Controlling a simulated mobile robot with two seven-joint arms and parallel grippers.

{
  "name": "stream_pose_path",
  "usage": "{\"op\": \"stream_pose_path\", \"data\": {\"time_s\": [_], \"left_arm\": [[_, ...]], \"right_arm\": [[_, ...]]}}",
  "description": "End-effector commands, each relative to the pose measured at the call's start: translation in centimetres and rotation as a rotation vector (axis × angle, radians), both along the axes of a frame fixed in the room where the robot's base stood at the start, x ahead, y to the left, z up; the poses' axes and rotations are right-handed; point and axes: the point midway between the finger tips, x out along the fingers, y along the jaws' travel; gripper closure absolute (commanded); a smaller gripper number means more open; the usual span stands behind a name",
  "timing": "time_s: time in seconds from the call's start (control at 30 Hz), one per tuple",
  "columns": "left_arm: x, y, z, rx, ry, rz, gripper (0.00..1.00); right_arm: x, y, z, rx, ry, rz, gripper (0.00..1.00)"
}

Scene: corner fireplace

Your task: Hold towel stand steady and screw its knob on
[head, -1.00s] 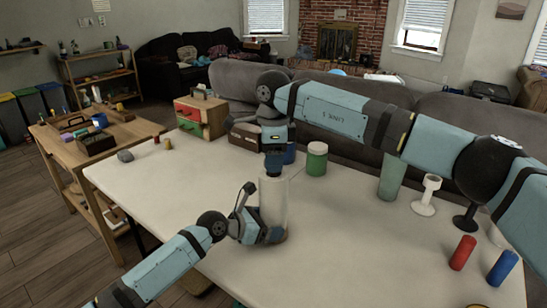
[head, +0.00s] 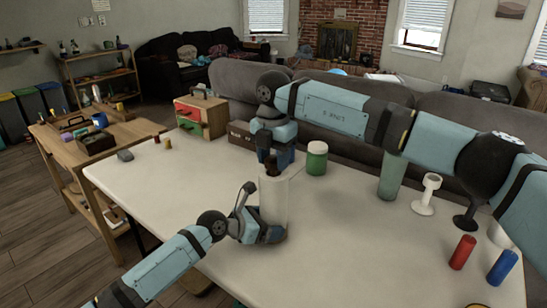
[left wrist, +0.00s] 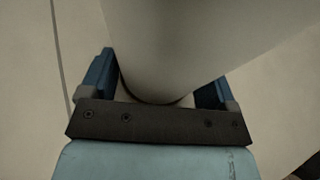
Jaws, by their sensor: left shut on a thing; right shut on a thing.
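The towel stand carries a white roll (head: 274,202) and stands upright on the pale table. My left gripper (head: 268,235) is shut around the stand's lower part. In the left wrist view, the white roll (left wrist: 185,45) fills the space between the two blue fingers of my left gripper (left wrist: 160,85). My right gripper (head: 272,160) points down over the top of the stand, shut on the dark knob (head: 271,171). The knob sits at the top centre of the roll. Its thread and the rod under it are hidden.
A green jar (head: 317,160), a green tumbler (head: 391,178) and a white stand (head: 427,196) are to the right. Red (head: 462,252) and blue (head: 502,267) cylinders stand near the right edge. A small drawer box (head: 202,116) is at the back left. The left tabletop is mostly clear.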

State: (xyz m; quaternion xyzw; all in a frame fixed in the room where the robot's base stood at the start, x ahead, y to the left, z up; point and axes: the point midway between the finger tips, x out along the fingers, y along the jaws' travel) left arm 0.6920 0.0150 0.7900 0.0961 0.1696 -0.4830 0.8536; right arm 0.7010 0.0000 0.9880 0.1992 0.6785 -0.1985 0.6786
Motion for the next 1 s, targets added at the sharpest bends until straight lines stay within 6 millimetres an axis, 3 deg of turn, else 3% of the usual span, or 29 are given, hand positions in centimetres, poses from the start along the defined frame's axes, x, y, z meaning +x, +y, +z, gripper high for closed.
{"op": "stream_pose_path", "data": {"time_s": [0.03, 0.17, 0.2, 0.3, 0.33, 0.67, 0.77, 1.0], "left_arm": [[0.0, 0.0, -0.1, 0.0, 0.001, 0.0, 0.84], [0.0, 0.0, -0.1, 0.0, 0.001, 0.0, 0.84], [0.0, 0.0, -0.1, 0.0, 0.001, 0.0, 0.84], [0.0, 0.0, -0.1, 0.0, 0.001, 0.0, 0.84], [0.0, 0.0, -0.1, 0.0, 0.001, 0.0, 0.84], [0.0, 0.0, -0.1, 0.001, 0.001, 0.0, 0.84], [0.0, 0.0, -0.1, 0.001, 0.001, 0.0, 0.84], [0.0, 0.0, -0.1, 0.001, 0.001, 0.0, 0.84]], "right_arm": [[0.0, 0.0, 0.0, 0.001, 0.0, -0.063, 0.78], [0.0, 0.0, 0.0, 0.001, 0.0, -0.048, 0.78], [0.0, 0.0, 0.0, 0.001, 0.0, -0.048, 0.51], [0.0, 0.0, 0.0, 0.001, 0.0, -0.047, 0.28], [0.0, 0.0, 0.0, 0.0, 0.0, -0.047, 0.26], [0.0, 0.0, 0.5, 0.0, -0.001, -0.046, 0.26], [0.1, 0.0, 1.7, 0.001, -0.003, -0.046, 0.26], [0.0, 0.0, 6.8, 0.001, -0.004, -0.046, 0.26]]}}
